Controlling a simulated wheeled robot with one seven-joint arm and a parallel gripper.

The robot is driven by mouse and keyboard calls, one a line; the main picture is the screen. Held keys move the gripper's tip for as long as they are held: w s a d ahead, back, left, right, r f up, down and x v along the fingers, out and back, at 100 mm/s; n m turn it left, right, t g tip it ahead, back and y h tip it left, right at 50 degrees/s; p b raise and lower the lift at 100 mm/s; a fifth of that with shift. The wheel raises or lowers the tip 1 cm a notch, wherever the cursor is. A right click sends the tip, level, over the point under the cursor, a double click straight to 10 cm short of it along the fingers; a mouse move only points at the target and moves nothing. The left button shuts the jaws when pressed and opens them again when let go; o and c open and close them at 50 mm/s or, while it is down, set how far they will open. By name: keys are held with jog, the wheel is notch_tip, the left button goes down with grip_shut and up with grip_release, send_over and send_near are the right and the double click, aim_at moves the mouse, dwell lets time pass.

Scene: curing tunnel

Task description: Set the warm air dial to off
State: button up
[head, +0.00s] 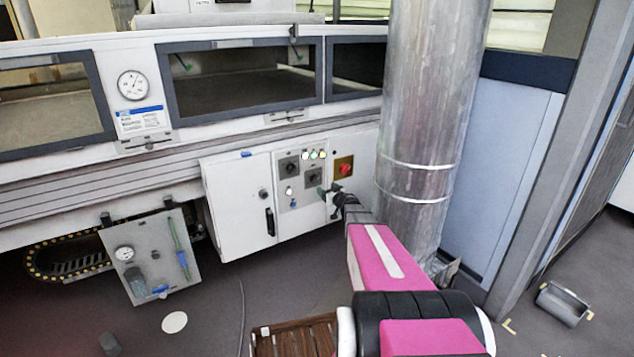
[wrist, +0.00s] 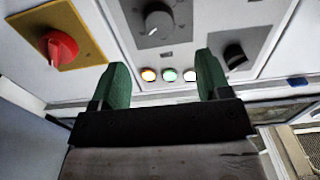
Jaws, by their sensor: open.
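A control panel (head: 300,188) on the white cabinet carries two dials on grey plates. I cannot read which is the warm air dial. One dial (head: 313,176) is nearer the red switch; it shows in the wrist view as a round grey knob (wrist: 158,22) with a pale pointer mark, beyond my fingertips. The other dial (head: 289,167) has a dark knob, seen in the wrist view (wrist: 235,56) just beyond the right finger. My gripper (wrist: 160,78) is open and empty, its green fingers apart from both knobs. In the head view my gripper (head: 328,192) is small, at the panel's right.
A red rotary switch (wrist: 60,47) on a yellow plate sits beside the panel. Several lamps (wrist: 170,75) show between my fingers. A hanging gauge board (head: 150,258) is left; a wooden slatted item (head: 295,338) is below.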

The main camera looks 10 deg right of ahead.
aim_at(316, 180)
jog(key=x, duration=0.9)
jog(key=shift+w+f, duration=0.1)
jog(key=c, duration=0.9)
